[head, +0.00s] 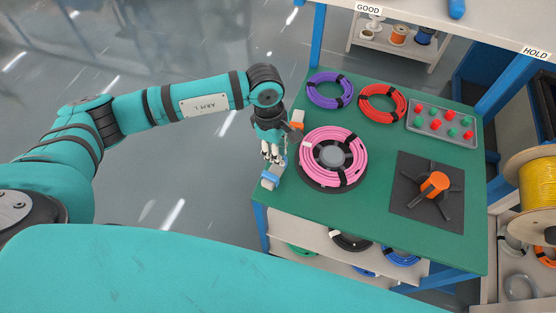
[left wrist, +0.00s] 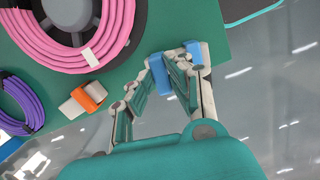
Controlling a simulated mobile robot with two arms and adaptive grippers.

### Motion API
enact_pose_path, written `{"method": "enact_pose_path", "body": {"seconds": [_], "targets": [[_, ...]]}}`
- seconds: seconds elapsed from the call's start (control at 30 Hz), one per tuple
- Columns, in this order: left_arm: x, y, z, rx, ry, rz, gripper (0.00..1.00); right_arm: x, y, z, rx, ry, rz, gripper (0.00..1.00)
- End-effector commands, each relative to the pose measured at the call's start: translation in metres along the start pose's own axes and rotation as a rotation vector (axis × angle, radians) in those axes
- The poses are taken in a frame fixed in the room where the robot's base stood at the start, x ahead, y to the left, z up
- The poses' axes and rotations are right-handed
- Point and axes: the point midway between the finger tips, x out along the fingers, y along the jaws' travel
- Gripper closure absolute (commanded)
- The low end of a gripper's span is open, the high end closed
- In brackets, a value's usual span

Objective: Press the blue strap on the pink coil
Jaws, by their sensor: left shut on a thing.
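The pink coil (head: 318,146) lies flat around a dark hub on the green table, with black straps and a white tag on it. In the left wrist view the pink coil (left wrist: 55,48) fills the upper left. My left gripper (head: 276,162) is just left of the coil, near the table's left edge, pointing down. It is shut on a small blue and grey piece, the blue strap (head: 269,183). The strap (left wrist: 194,53) also shows between the fingertips in the left wrist view, apart from the coil. My right gripper is not in view.
A small orange and white object (head: 297,118) stands behind the gripper. Purple (head: 330,91) and red (head: 382,104) coils lie at the back. A tray (head: 413,126) of red and green pieces is back right. A dark plate with an orange hub (head: 434,184) lies right of the pink coil.

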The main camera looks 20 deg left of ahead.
Motion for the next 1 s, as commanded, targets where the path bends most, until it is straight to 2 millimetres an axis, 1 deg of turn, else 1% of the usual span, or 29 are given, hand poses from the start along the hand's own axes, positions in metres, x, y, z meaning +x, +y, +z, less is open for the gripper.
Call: {"method": "enact_pose_path", "body": {"seconds": [0.03, 0.1, 0.6, 0.93, 1.0], "targets": [[-0.007, 0.000, 0.001, 0.000, 0.000, 0.002, 1.00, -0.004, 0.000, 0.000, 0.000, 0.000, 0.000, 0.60], [-0.013, 0.001, 0.002, 0.001, 0.000, 0.002, 1.00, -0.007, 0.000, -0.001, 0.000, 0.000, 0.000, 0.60], [-0.051, 0.000, 0.007, 0.001, 0.000, 0.002, 1.00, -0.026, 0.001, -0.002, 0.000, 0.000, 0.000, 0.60], [-0.052, 0.000, 0.008, 0.000, 0.000, 0.001, 1.00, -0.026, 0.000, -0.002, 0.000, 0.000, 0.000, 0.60], [-0.056, 0.000, 0.009, -0.007, -0.001, 0.003, 1.00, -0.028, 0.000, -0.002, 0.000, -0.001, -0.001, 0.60]]}}
